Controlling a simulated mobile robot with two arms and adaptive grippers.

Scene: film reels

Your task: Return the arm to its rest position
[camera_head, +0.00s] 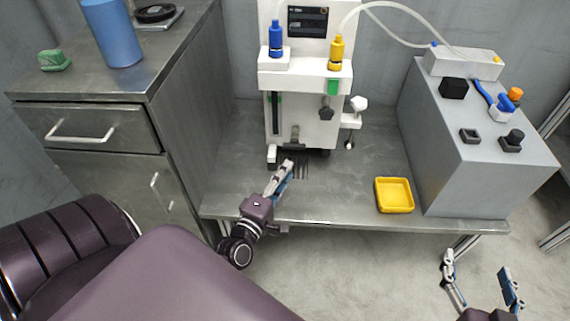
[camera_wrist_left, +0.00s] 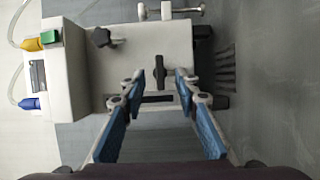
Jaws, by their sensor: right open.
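My left gripper (camera_head: 285,168) reaches over the metal bench to the foot of the white machine (camera_head: 305,90). In the left wrist view my left gripper (camera_wrist_left: 161,78) has its two blue-padded fingers apart with nothing between them. The machine's front (camera_wrist_left: 110,65) with a black handle (camera_wrist_left: 160,72) shows beyond the fingertips; I cannot tell whether they touch it. My right gripper (camera_head: 478,272) is open and empty at the bottom right, in front of the bench over the floor.
A yellow tray (camera_head: 394,209) sits on the bench's right part. A grey box (camera_head: 470,150) with black parts stands right of it. A metal cabinet (camera_head: 90,135) with a blue cylinder (camera_head: 112,32) and a green block (camera_head: 53,60) on top is at left. The bench (camera_head: 340,195) is bare before the machine.

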